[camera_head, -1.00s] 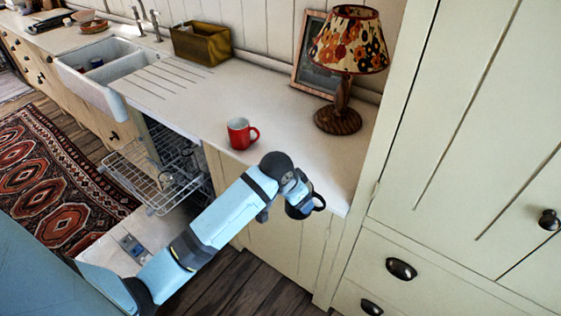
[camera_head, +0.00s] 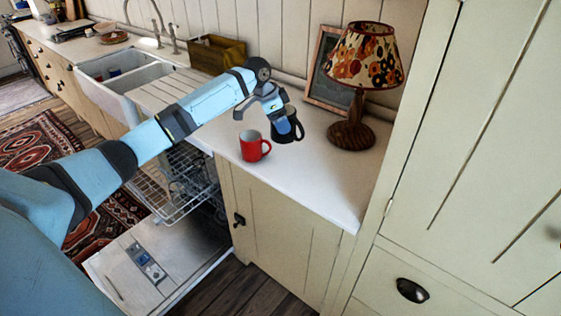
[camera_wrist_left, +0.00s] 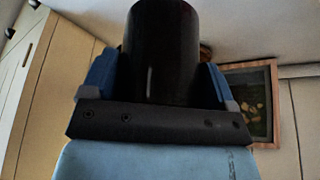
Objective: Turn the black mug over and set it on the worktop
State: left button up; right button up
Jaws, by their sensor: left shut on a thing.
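The black mug (camera_head: 289,124) is in my left gripper (camera_head: 276,108), above the worktop (camera_head: 310,170), behind and right of the red mug. Its handle points right in the head view. In the left wrist view the black mug (camera_wrist_left: 160,50) fills the space between the two blue fingers, which close on its sides. I cannot tell for sure which end of it is up, or whether it touches the worktop. My right gripper is not in view.
A red mug (camera_head: 253,147) stands on the worktop just left of the black mug. A lamp (camera_head: 352,136) and a framed board (camera_head: 322,84) stand at the back right. The worktop's front right is clear. The dishwasher (camera_head: 160,264) below is open, its rack out.

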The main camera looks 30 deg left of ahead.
pick_arm(q)
jog(key=shift+f+p, duration=0.8)
jog(key=shift+f, duration=6.7)
jog(key=shift+f, duration=0.15)
jog(key=o, duration=1)
